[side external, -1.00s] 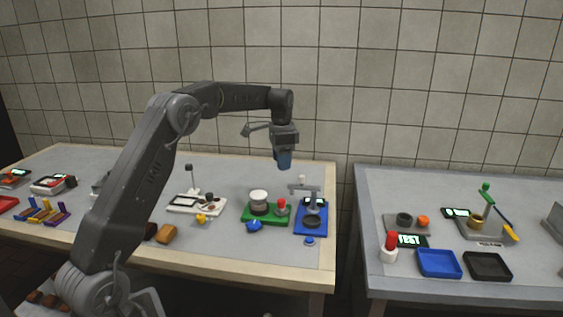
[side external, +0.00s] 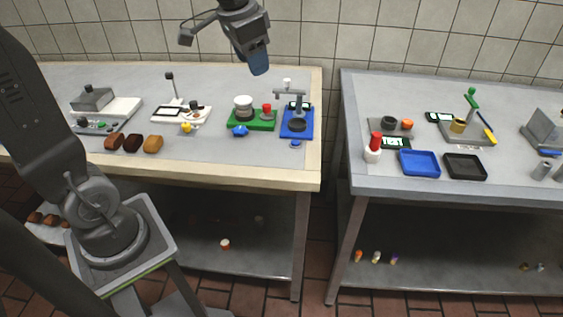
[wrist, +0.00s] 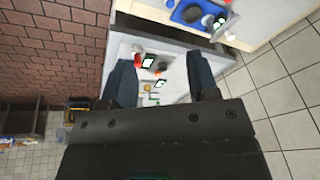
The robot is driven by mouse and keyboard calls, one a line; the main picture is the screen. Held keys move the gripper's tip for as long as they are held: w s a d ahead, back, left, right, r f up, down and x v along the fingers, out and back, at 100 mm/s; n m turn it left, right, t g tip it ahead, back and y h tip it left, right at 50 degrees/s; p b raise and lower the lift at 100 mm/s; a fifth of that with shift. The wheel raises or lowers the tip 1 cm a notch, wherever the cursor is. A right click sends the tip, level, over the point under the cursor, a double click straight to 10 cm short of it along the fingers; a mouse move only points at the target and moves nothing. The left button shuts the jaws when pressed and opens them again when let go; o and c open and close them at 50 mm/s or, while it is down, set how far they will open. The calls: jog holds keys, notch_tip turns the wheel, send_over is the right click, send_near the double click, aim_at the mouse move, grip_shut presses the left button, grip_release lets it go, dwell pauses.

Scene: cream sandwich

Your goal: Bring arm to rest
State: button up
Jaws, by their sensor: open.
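My gripper (side external: 256,62) hangs high over the back of the left table (side external: 200,178), near the tiled wall, with nothing between its fingers. In the wrist view my gripper (wrist: 163,82) shows two dark blue fingers standing apart, with the right table far beyond them. The fingertips touch nothing. Part of my arm is cut off by the top of the side view.
Below stand a green station (side external: 254,121) and a blue station (side external: 297,122) with an upright post. Several brown blocks (side external: 131,143) lie at the left table's front. The right table (side external: 500,182) holds a blue tray (side external: 419,163) and a black tray (side external: 465,166). A gap separates the tables.

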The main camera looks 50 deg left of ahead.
jog(key=s+d+f+n+t, duration=0.1)
jog(key=s+d+f, duration=0.1)
jog(key=s, duration=0.6)
jog(key=s+d+f+n+t, duration=0.1)
jog(key=s+d+f, duration=0.2)
jog(key=s+d, duration=0.2)
jog(key=s, duration=0.3)
jog(key=shift+h, duration=0.3)
jog(key=shift+w+f, duration=0.1)
